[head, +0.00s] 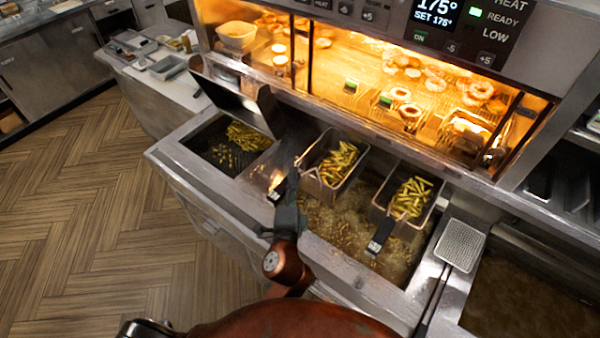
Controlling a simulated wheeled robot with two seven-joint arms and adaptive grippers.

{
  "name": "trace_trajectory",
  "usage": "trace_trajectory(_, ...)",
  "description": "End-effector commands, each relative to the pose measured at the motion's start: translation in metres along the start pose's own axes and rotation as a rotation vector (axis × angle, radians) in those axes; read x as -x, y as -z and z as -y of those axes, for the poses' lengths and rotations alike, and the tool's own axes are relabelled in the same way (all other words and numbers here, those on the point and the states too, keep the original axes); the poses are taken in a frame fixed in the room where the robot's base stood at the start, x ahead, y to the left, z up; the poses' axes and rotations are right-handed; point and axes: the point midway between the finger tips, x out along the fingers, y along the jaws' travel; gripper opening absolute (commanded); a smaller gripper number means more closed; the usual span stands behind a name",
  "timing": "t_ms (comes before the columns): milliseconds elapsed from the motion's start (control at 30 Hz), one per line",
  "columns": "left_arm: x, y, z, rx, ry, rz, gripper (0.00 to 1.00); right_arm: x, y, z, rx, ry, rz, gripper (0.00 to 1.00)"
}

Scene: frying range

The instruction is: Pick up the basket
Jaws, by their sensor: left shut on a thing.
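Two wire baskets of fries are at the fryer: the left basket (322,187) and the right basket (402,222). My left gripper (288,190) is shut at the black handle of the left basket, on its near left side. The fingers cover part of that handle. The right basket's black handle (379,236) points toward me and is free. Bubbling oil (335,222) shows below and in front of the left basket; I cannot tell whether its bottom touches the oil. My right gripper is not in view.
A bin with loose fries (215,155) and a raised dark lid (233,98) stand left of the baskets. A lit warming cabinet (385,85) rises behind. A skimmer (461,246) lies right. The wooden floor (100,220) at left is clear.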

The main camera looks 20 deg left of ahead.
Motion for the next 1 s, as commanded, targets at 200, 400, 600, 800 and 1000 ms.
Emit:
trace_trajectory(200, 0.046, -0.029, 0.001, 0.001, 0.001, 0.0, 0.0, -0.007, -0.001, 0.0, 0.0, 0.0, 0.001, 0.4)
trace_trajectory(400, 0.085, -0.052, 0.003, 0.001, 0.001, 0.0, 0.0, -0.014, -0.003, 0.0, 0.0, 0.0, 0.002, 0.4)
trace_trajectory(600, 0.106, -0.065, 0.005, 0.002, 0.002, -0.001, 0.0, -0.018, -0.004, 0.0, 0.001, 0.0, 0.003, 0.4)
trace_trajectory(800, 0.113, -0.069, 0.007, 0.003, 0.003, -0.001, 0.0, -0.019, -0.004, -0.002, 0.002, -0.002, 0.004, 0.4)
trace_trajectory(1000, 0.113, -0.069, 0.007, 0.003, 0.004, -0.001, 0.0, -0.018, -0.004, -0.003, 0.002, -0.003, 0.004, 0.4)
